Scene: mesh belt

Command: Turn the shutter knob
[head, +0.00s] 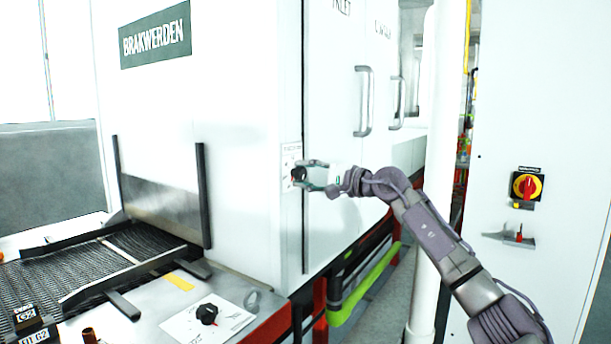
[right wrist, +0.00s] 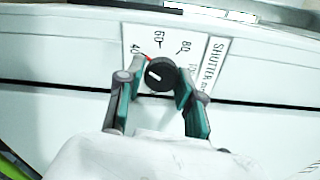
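The shutter knob (head: 299,174) is a small black round knob on a white scale plate (head: 289,155) on the machine's front, near its corner. In the right wrist view the knob (right wrist: 160,74) has a white pointer line towards the left. A red mark shows at its upper left. The label reads SHUTTER, with 40, 60 and 80. My right gripper (head: 300,175) has its teal fingers on either side of the knob, also in the right wrist view (right wrist: 161,76). The fingertips are very close to its sides; whether both press on it I cannot tell. My left gripper is not in view.
A mesh belt (head: 60,275) enters the machine at the left. Another black knob (head: 207,314) sits on the front ledge. Door handles (head: 364,100) stand out on the side. A white post (head: 428,200) and a cabinet with a red-yellow switch (head: 527,187) are at the right.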

